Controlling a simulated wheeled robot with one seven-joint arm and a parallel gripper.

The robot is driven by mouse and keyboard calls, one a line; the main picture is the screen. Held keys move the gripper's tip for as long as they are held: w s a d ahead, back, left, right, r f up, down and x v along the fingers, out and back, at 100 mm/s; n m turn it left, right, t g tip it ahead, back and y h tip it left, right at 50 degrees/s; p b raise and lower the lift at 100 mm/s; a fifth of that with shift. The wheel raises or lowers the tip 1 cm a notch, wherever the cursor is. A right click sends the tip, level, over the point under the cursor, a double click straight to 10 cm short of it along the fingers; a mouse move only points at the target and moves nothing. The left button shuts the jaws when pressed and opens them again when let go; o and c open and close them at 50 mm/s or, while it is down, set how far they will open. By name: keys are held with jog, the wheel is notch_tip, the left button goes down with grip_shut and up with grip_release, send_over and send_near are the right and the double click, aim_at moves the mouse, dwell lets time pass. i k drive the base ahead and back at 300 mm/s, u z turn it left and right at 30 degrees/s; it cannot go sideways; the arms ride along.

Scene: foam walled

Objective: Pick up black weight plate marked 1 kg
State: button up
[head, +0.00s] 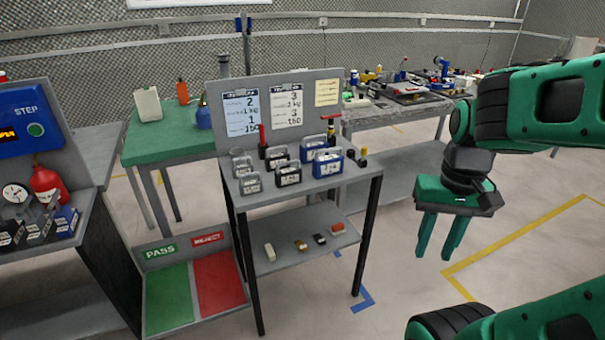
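Two black handled weights stand in the middle of the grey workbench top (345,181): one at the back (277,158) and one in front (289,174). Both have white labels, too small to read, so I cannot tell which is marked 1 kg. Grey handled weights (250,184) stand to their left and blue ones (326,164) to their right. My gripper (434,256) hangs to the right of the bench, fingers pointing down and apart. It is open and empty, clear of the weights.
A back panel with sheets (292,107) rises behind the weights. A red-handled tool (331,130) and small black cylinders (351,158) stand at the right. Small blocks (301,244) lie on the lower shelf. Green and red floor trays (219,285) sit left. Floor right of the bench is open.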

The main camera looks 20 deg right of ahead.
aim_at(292, 176)
jog(key=k, duration=0.45)
jog(key=u, duration=0.55)
jog(key=i, duration=1.5)
jog(key=z, duration=0.05)
